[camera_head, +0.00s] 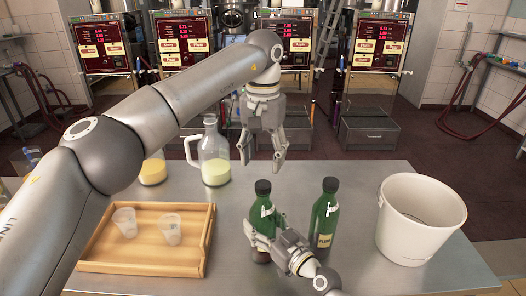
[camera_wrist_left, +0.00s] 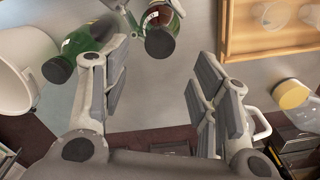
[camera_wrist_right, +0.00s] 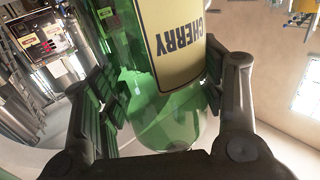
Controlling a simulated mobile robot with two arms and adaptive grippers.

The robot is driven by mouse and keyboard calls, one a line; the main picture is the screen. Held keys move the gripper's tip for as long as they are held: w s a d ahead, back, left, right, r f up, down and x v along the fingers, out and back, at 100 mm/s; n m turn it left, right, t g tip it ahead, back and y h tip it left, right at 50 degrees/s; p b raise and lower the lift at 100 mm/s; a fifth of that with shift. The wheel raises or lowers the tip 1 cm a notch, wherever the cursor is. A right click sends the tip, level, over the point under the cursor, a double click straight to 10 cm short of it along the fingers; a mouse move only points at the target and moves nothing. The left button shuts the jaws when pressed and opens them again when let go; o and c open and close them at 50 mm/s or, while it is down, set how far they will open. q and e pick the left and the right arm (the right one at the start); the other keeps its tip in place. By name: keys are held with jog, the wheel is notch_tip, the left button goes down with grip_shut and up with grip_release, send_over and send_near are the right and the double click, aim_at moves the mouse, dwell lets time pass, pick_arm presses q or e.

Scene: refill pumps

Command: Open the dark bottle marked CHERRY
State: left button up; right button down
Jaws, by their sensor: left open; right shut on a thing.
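The dark green CHERRY bottle (camera_head: 262,213) stands on the table with its black cap (camera_head: 262,187) on. My right gripper (camera_head: 268,245) is shut around its body. The CHERRY label (camera_wrist_right: 182,45) shows between the fingers in the right wrist view. My left gripper (camera_head: 265,155) is open and empty, pointing down, above and behind the bottle. In the left wrist view the cap (camera_wrist_left: 160,42) is near the top, beyond the open fingers (camera_wrist_left: 155,75) and apart from them.
A green PLUM bottle (camera_head: 325,218), capped, stands just right of it. A white bucket (camera_head: 418,225) is at the right. A wooden tray (camera_head: 140,267) with two clear cups is at the left. A glass jug (camera_head: 214,160) and a yellow-filled container (camera_head: 152,172) stand behind the tray.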

aim_at(263, 184)
pick_arm(q)
jog(key=shift+f, duration=3.6)
